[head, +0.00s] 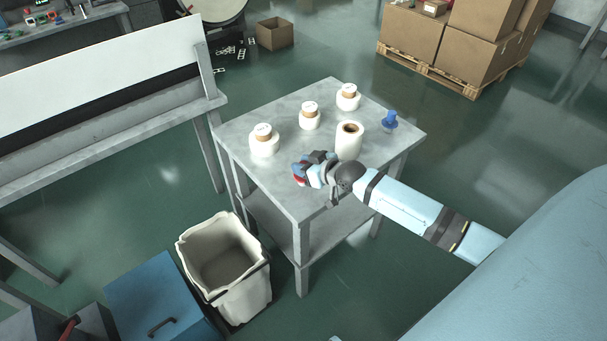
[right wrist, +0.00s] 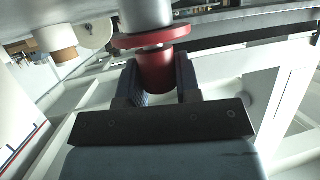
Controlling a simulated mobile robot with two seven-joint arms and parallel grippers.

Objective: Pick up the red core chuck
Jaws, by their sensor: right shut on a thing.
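The red core chuck (right wrist: 156,72) is between the two dark fingers of my right gripper (right wrist: 158,84) in the right wrist view. Its wide red flange lies beyond the fingertips, with a grey cylindrical part past it. In the head view my right gripper (head: 306,172) is over the near part of the grey table (head: 245,135). Only a little red of the chuck (head: 300,180) shows there, mostly hidden by the gripper. I cannot tell whether the chuck touches the table. My left gripper is not in view.
A white roll with a brown core (head: 349,143) stands close behind my right gripper. Several smaller white rolls (head: 264,146) stand farther back. A blue chuck (head: 390,121) is at the table's right. A bin (head: 228,285) stands on the floor at the table's front left.

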